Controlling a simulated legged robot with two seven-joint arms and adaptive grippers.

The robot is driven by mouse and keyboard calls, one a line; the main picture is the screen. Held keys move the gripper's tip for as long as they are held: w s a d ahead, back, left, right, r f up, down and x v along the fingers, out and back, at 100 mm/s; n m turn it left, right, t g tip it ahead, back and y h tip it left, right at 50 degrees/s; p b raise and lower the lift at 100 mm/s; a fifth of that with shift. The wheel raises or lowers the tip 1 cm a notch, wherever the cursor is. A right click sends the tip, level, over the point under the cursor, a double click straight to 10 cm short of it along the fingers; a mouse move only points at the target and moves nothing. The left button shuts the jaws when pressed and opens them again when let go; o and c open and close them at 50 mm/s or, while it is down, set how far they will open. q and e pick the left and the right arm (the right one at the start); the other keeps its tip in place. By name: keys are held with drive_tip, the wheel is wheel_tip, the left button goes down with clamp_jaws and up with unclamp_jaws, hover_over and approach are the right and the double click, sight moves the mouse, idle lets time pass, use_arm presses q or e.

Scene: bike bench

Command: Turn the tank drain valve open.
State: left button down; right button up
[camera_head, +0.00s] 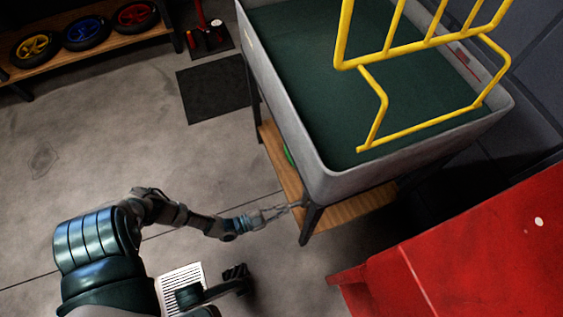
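The grey tank (315,172) stands on a dark-legged frame at the upper right, with dark green inside. I cannot make out its drain valve; it may be hidden under the tank or behind my gripper. My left gripper (283,210) reaches in from the left, low beside the tank's near corner. Its fingertips are close to the near leg (311,222) of the frame. The fingers are too small to tell whether they are open or shut, or whether they touch anything. My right gripper is not in view.
A wooden shelf (348,210) runs under the tank, with a green object (288,155) partly showing. A yellow tube rack (372,110) sits in the tank. A red cabinet (465,255) stands at the lower right. The floor at left is clear, with a dark mat (213,88) behind.

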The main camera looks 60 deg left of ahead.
use_arm(q)
drive_tip(key=shift+a+n, duration=0.1)
drive_tip(key=shift+n, duration=2)
drive_tip(key=c, duration=1.2)
unclamp_jaws()
drive_tip(key=s+a, duration=0.1)
drive_tip(key=s, duration=1.1)
